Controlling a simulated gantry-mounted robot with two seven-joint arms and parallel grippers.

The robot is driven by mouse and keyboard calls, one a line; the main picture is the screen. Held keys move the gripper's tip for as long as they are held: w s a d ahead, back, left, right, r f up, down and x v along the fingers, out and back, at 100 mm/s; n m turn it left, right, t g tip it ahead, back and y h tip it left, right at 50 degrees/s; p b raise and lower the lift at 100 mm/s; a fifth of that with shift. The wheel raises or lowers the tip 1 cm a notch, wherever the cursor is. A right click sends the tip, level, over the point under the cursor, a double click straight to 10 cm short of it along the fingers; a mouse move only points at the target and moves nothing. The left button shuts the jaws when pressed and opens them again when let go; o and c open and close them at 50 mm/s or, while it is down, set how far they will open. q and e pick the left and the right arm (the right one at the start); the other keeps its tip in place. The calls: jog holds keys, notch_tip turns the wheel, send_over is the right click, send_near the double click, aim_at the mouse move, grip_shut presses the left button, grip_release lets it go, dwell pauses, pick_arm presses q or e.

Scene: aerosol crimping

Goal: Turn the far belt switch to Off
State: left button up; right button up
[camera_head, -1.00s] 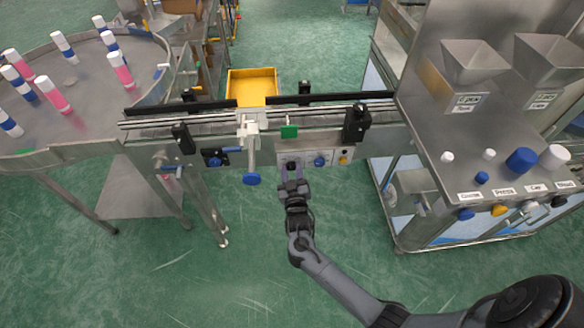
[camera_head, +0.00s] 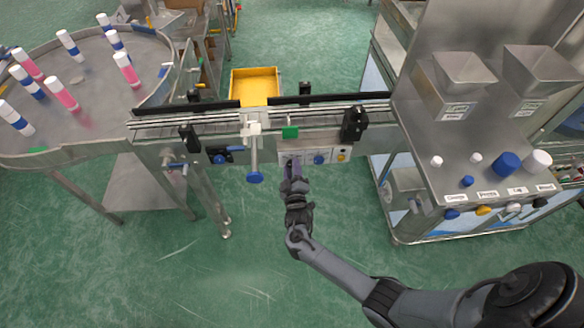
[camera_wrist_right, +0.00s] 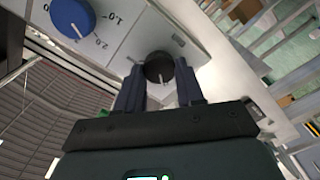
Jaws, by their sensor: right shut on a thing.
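The conveyor's control panel (camera_head: 330,157) carries a blue knob (camera_head: 319,159), an orange button (camera_head: 341,157) and, at its left end, a black switch knob that my right gripper mostly hides in the head view. My right gripper (camera_head: 292,165) reaches the panel from the front. In the right wrist view, the black switch knob (camera_wrist_right: 158,68) with a white pointer mark sits between the two fingertips of my right gripper (camera_wrist_right: 159,85), which is shut on it. The blue knob (camera_wrist_right: 72,18) with a numbered scale shows at upper left there. My left gripper is not in view.
The conveyor (camera_head: 210,121) runs behind the panel, with a yellow bin (camera_head: 254,86) beyond it. A round table (camera_head: 90,95) with several cans stands at left. A machine with hoppers (camera_head: 462,70) and several knobs stands at right. The floor in front is clear.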

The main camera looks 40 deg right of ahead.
dwell(0.4)
jog(key=o, duration=1)
jog(key=shift+o, duration=0.2)
jog(key=p+v, duration=0.1)
jog(key=v, duration=0.9)
jog(key=shift+s+a, duration=0.3)
